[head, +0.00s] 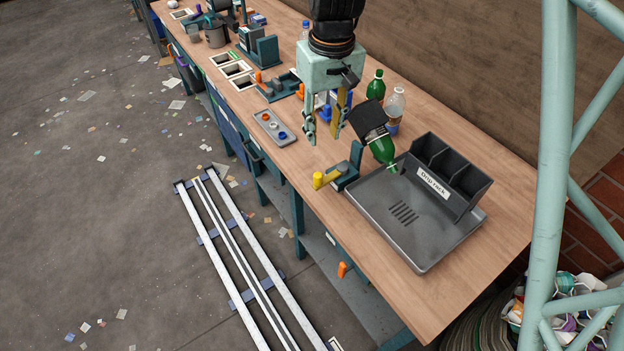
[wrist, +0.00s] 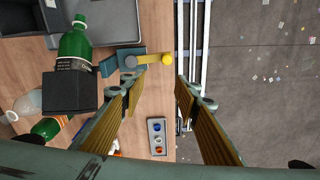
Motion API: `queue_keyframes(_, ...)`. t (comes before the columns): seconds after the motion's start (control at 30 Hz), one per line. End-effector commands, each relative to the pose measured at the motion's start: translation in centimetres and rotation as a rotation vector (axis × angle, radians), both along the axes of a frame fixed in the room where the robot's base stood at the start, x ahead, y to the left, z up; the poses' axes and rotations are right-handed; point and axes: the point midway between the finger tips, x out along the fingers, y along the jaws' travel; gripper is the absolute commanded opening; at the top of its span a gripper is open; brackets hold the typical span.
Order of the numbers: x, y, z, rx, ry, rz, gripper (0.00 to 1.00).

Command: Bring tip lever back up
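The tip lever (head: 332,177) is a yellow arm with a round yellow knob, lying about level on a teal bracket (head: 350,168) near the table's front edge. It also shows in the wrist view (wrist: 150,59), just beyond my fingertips. My gripper (head: 324,132) is open and empty, above the table and apart from the lever; its spread fingers also show in the wrist view (wrist: 160,88). Beside the bracket, a black cradle (head: 368,117) holds a green bottle (head: 382,150), tilted neck-down toward the grey drip rack tray (head: 365,205).
A clear bottle (head: 395,104) and another green bottle (head: 376,84) stand behind the cradle. A grey tray with coloured caps (head: 264,121) lies left of my gripper. Beyond the table's front edge, white floor rails (head: 240,260) run along it.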

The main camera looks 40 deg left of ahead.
Motion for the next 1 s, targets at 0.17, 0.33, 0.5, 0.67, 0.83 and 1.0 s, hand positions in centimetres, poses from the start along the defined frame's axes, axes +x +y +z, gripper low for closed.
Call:
queue_keyframes(0.17,-2.1,0.4,-2.1,-0.044,0.003,0.091,0.29)
queue_keyframes(0.33,-2.7,0.5,-2.7,-0.056,0.003,0.118,0.29)
queue_keyframes(0.5,-2.7,0.5,-2.7,-0.056,0.003,0.118,0.29)
queue_keyframes(0.67,-2.6,0.5,-2.7,-0.056,0.003,0.118,0.29)
queue_keyframes(0.83,-2.6,0.5,-3.1,-0.056,0.003,0.117,0.29)
queue_keyframes(1.0,-2.6,0.4,-4.2,-0.057,0.005,0.117,0.29)
